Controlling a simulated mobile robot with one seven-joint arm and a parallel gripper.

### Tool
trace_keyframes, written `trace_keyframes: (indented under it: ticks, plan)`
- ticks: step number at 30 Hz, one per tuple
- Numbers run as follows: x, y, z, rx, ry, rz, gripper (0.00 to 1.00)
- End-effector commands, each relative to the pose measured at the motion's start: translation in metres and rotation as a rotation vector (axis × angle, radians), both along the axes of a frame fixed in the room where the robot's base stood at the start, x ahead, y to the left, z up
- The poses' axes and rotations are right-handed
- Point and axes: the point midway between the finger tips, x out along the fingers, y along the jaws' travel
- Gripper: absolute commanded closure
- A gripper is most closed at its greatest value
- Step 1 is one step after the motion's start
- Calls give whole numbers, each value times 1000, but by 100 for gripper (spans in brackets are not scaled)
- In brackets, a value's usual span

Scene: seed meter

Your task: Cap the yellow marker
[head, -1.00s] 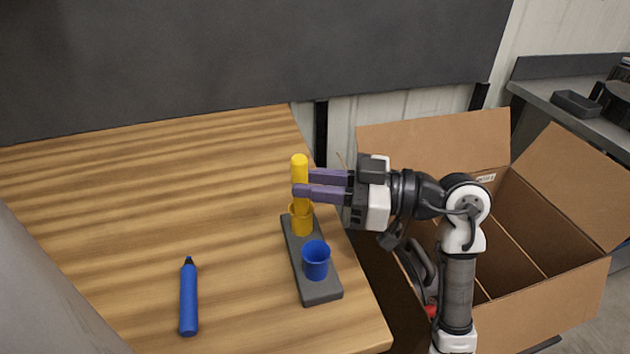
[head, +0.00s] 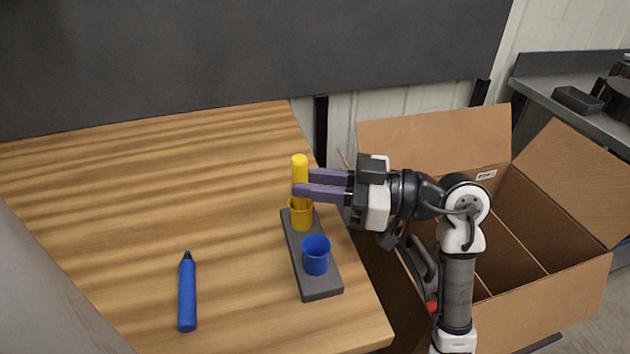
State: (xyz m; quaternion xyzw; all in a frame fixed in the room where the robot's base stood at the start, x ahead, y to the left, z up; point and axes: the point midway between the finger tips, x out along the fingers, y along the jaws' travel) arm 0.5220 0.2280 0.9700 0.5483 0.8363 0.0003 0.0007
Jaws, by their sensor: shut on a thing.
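The yellow marker (head: 299,168) stands upright, and my gripper (head: 304,184) is shut on it from the right. Its lower end is at the yellow cap (head: 301,217), an open cup on the dark grey holder (head: 321,283). The tip seems to reach into the cap's mouth; how deep it sits I cannot tell. The blue cap (head: 316,257) stands on the near part of the same holder, open and empty. The blue marker (head: 187,294) lies on the table at the left, its dark tip pointing away.
The wooden table (head: 120,190) is clear around the holder and the blue marker. The holder is near the table's right edge. An open cardboard box (head: 560,290) stands to the right, and a dark panel (head: 250,60) is behind the table.

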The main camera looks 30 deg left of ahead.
Motion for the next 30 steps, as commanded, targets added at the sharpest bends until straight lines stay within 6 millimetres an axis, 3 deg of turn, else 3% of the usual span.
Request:
trace_keyframes:
  ticks: [5, 6, 11, 24, 30]
  plan:
    - [0, 0, -1, -2, 0, 1, 100]
    - [0, 0, -1, -3, 0, 1, 76]
    - [0, 0, -1, -2, 0, 1, 55]
    - [0, 0, 1, -2, -1, 0, 54]
    - [0, 0, 19, -3, -5, 0, 54]
